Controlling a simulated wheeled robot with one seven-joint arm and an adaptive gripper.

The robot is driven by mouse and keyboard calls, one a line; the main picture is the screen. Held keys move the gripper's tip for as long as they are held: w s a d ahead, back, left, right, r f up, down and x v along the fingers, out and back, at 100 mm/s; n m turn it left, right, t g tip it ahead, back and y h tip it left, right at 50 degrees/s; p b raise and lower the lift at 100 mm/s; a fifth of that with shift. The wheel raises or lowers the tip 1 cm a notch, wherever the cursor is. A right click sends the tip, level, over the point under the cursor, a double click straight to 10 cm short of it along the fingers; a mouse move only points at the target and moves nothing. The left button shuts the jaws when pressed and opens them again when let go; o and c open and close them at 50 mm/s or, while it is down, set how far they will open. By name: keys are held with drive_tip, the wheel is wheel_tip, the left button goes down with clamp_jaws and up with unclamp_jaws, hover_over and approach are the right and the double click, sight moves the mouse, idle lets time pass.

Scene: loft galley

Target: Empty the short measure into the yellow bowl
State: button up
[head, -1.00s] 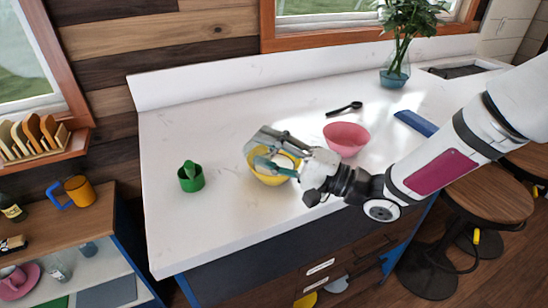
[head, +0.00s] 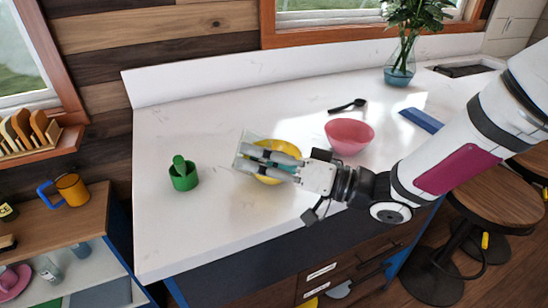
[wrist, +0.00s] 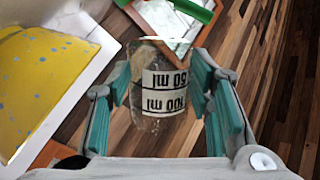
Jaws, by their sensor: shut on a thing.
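My gripper (head: 245,156) is shut on a clear measure (wrist: 164,108) marked 50 ml and 100 ml. In the wrist view the measure sits between the teal finger pads, its print upside down. In the head view its pale glass shows at the fingertips (head: 249,138), tilted, over the left side of the yellow bowl. The yellow bowl (head: 288,147) stands on the counter under my fingers, partly hidden by them. Its blue-speckled side also shows at the left of the wrist view (wrist: 40,85). I cannot tell what is in the measure or the bowl.
A green cup (head: 184,180) with a green thing standing in it is left of the bowl. A pink bowl (head: 349,136), black spoon (head: 347,105), blue flat item (head: 421,120) and plant vase (head: 399,65) stand right and behind. The counter's front left is clear.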

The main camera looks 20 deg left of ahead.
drive_tip(key=shift+f+n, duration=0.3)
drive_tip(key=shift+n, duration=0.2)
drive_tip(key=s+n, duration=0.1)
drive_tip(key=s+n+b, duration=0.1)
drive_tip(key=n, duration=0.1)
drive_tip(key=shift+s+f+h, duration=0.2)
drive_tip(key=shift+f+h, duration=0.1)
drive_tip(key=shift+f, duration=0.05)
drive_tip(key=f+n+b, duration=0.1)
drive_tip(key=f+b, duration=0.1)
drive_tip(key=s+f+n+b, duration=0.1)
drive_tip(key=f, duration=0.1)
drive_tip(key=shift+f+b, duration=0.35)
drive_tip(key=shift+f, duration=0.05)
drive_tip(key=shift+s+f+n, duration=0.15)
drive_tip(key=shift+n, duration=0.15)
drive_tip(key=shift+s+n+h+b, duration=0.35)
drive_tip(key=shift+n+b, duration=0.15)
drive_tip(key=shift+n, duration=0.2)
